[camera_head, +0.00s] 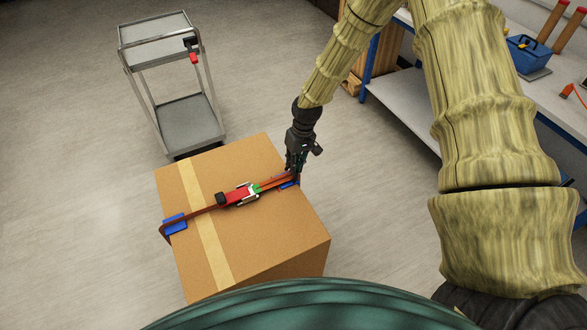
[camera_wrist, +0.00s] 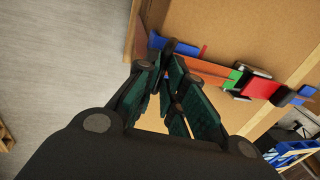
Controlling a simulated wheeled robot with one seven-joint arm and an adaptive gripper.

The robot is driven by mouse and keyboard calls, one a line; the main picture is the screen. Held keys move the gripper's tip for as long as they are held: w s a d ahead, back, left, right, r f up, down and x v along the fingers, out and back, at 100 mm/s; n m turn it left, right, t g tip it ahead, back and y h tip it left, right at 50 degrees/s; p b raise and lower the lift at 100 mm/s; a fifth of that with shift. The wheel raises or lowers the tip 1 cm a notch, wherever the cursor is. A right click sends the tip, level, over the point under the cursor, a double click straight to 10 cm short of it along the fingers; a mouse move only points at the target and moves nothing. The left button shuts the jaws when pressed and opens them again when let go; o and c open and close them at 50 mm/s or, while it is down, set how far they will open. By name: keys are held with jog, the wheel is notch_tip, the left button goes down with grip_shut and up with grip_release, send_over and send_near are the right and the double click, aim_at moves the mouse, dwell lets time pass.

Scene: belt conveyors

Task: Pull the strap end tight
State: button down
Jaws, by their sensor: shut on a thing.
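A cardboard box (camera_head: 275,230) stands on the floor in front of me, with an orange-brown strap (camera_head: 194,211) across its top. A red buckle (camera_head: 236,195) with a green part and metal sides sits mid-strap; it also shows in the wrist view (camera_wrist: 258,88). Blue corner pads lie under the strap at the left edge (camera_head: 175,223) and right edge (camera_head: 290,183). My gripper (camera_head: 294,172) is at the box's right edge, beside the right pad. In the wrist view my gripper (camera_wrist: 168,100) is shut on the strap end, which is mostly hidden between the fingers.
A grey two-shelf cart (camera_head: 190,122) stands behind the box with a small black-and-red item on it. A blue-framed workbench (camera_head: 410,100) with a blue toolbox (camera_head: 528,54) is at right. The floor left of the box is clear.

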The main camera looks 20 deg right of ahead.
jog(key=c, duration=1.5)
grip_release()
jog(key=r, duration=0.4)
jog(key=d+r, duration=0.1)
jog(key=r, duration=0.3)
jog(key=d+r, duration=0.1)
jog(key=r, duration=0.3)
jog(key=shift+w, duration=0.15)
